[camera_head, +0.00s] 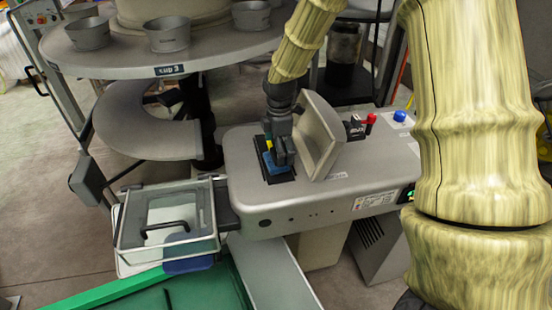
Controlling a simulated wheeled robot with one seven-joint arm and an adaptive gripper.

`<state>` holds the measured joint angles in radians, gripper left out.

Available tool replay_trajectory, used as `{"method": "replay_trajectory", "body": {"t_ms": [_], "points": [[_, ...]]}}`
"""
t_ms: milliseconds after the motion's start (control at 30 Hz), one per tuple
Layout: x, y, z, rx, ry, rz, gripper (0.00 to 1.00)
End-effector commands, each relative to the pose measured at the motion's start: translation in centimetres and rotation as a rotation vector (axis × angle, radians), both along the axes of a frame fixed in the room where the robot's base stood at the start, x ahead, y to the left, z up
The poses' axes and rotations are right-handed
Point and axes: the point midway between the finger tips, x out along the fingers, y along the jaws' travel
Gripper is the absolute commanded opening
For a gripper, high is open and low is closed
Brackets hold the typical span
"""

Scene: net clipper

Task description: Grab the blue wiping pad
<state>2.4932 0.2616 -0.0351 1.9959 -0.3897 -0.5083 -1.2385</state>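A small blue pad (270,163) rests on a black patch (280,178) on top of the grey machine, left of an upright beige plate. My gripper (278,156) points down from above, right at the pad, and its dark fingers cover part of it. A small yellow bit shows beside the fingers. I cannot tell whether the fingers are closed on the pad or only over it.
The upright beige plate (322,135) stands close on the right of my gripper. Farther right are a red-handled part (369,119) and a blue button (399,116). A round table with several grey cups (167,33) stands behind left. A clear-lidded box (166,220) is at the front left.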

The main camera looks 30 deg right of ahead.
Motion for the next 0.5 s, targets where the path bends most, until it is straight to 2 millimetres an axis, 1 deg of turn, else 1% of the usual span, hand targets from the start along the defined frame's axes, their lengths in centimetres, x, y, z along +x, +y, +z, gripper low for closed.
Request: {"method": "replay_trajectory", "body": {"t_ms": [233,400,500], "points": [[0.1,0.0,-2.3,0.000,0.001,0.000,1.00],[0.1,0.0,-3.0,0.000,-0.001,0.000,1.00],[0.1,0.0,-3.1,0.000,-0.001,0.000,1.00]]}}
